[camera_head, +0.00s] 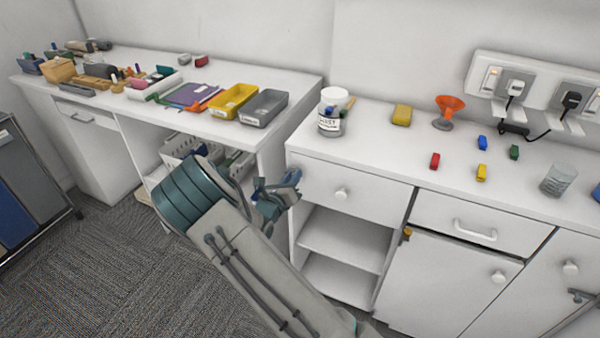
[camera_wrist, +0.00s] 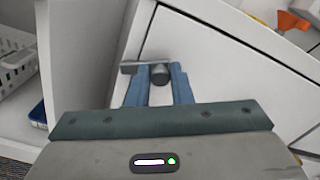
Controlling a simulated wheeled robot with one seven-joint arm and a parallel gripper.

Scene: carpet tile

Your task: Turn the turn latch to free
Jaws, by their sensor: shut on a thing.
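The turn latch (camera_wrist: 130,67) shows in the wrist view as a grey bar with a round hub, in front of the white cabinet near the left edge of a drawer front. Its bar lies roughly level in that picture. My gripper (camera_wrist: 160,82) has its two blue-grey fingers closed on the latch, one on each side of the hub. In the head view my gripper (camera_head: 277,196) is at the left end of the right-hand cabinet, and the latch cannot be made out clearly there.
A white jar (camera_head: 331,118) stands on the worktop above. A basket (camera_wrist: 17,70) is at left in the wrist view.

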